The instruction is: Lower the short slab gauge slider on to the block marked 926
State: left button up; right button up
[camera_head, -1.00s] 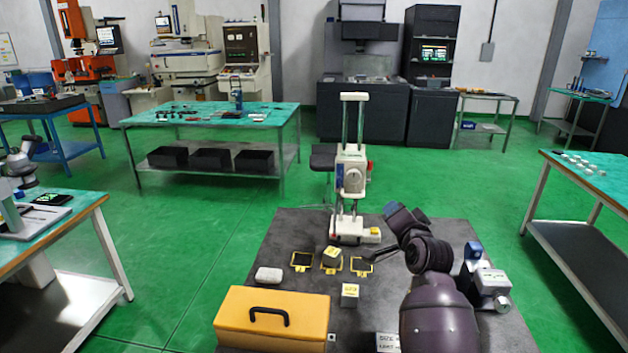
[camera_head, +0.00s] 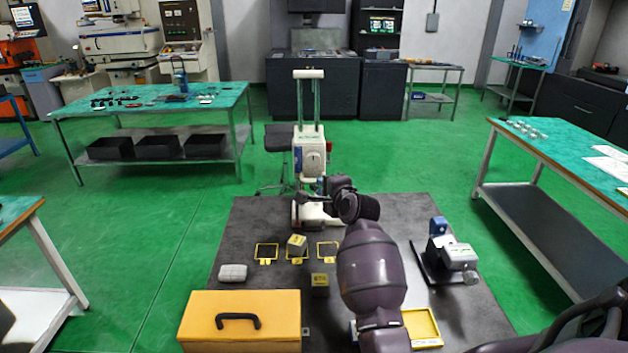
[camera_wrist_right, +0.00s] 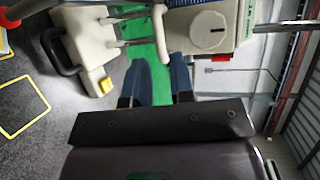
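The gauge is a white stand with two upright rods. Its slider (camera_head: 309,158) is a white body with a round dial, raised on the rods above the base (camera_head: 308,213). In the right wrist view the slider (camera_wrist_right: 205,30) is at the top, beyond the fingers. A block (camera_head: 297,243) sits tilted in view on the middle yellow-framed square, and another block (camera_head: 319,285) stands nearer me; their markings are too small to read. My right gripper (camera_wrist_right: 158,82) has its two fingers apart with nothing between them, close to the gauge. My left gripper is out of view.
Yellow-framed squares (camera_head: 266,251) lie on the dark table. A white rounded piece (camera_head: 232,272) and an orange case (camera_head: 240,310) are at the left. A vise-like device (camera_head: 455,256) stands at the right. A yellow tray (camera_head: 435,342) lies beside my right arm.

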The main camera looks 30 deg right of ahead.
aim_at(310, 155)
jog(key=shift+x, duration=3.25)
grip_shut()
